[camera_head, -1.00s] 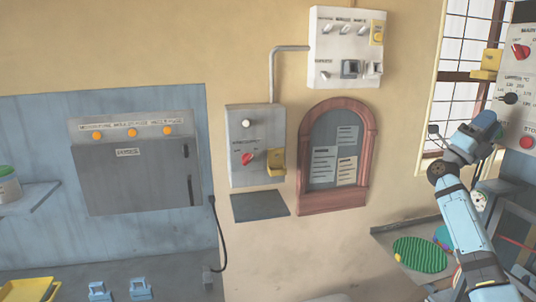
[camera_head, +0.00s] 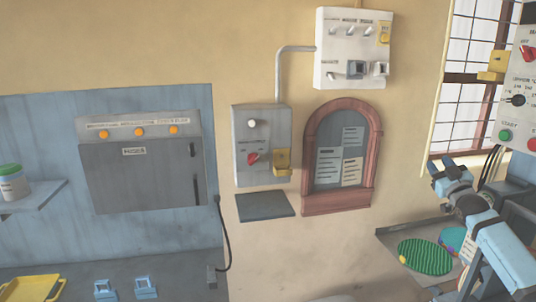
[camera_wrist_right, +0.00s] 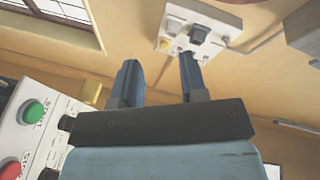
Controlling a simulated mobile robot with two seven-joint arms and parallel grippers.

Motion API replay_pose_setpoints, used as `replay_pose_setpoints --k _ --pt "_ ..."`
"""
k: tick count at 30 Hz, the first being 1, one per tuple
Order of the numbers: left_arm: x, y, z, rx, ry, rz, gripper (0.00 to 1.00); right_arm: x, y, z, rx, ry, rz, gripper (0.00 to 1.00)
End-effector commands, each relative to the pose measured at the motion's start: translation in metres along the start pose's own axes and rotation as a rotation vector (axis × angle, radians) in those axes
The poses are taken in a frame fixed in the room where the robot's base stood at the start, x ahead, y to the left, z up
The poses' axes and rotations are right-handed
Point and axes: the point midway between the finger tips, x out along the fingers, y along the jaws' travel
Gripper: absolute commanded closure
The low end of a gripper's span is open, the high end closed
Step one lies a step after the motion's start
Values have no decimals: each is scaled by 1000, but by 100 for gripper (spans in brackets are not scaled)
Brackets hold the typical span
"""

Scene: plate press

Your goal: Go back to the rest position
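My right arm comes in from the lower right in the head view. Its gripper (camera_head: 448,170) points up and stands in front of the wall below the window, apart from the control panel. In the right wrist view the two blue fingers of the right gripper (camera_wrist_right: 160,80) are spread with nothing between them. The control panel (camera_head: 518,100) at the right edge has a red switch, a black knob, a green start button (camera_head: 505,135) and a red stop button; the green button also shows in the wrist view (camera_wrist_right: 33,113). My left gripper is in no view.
A shelf with a green striped oval mat (camera_head: 425,256) lies below my right gripper. A grey switch box (camera_head: 263,145), a white switch box (camera_head: 353,48) and an arched notice board (camera_head: 341,157) hang on the wall. A yellow tray (camera_head: 32,289) is at lower left.

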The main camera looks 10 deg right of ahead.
Motion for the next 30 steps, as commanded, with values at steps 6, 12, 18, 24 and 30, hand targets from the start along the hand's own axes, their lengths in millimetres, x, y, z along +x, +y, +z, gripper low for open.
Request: replay_pose_setpoints --k 6,12,18,24,30 --pt "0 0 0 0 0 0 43 -8 9 49 -228 -314 20 61" --pt "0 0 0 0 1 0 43 -36 -26 87 -286 -439 -12 61" --pt "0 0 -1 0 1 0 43 -83 -99 122 -247 -472 -110 61" --pt "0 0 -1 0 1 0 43 -167 -197 158 -173 -527 -238 61" --pt "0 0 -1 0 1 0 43 -284 -297 177 -60 -602 -367 61"
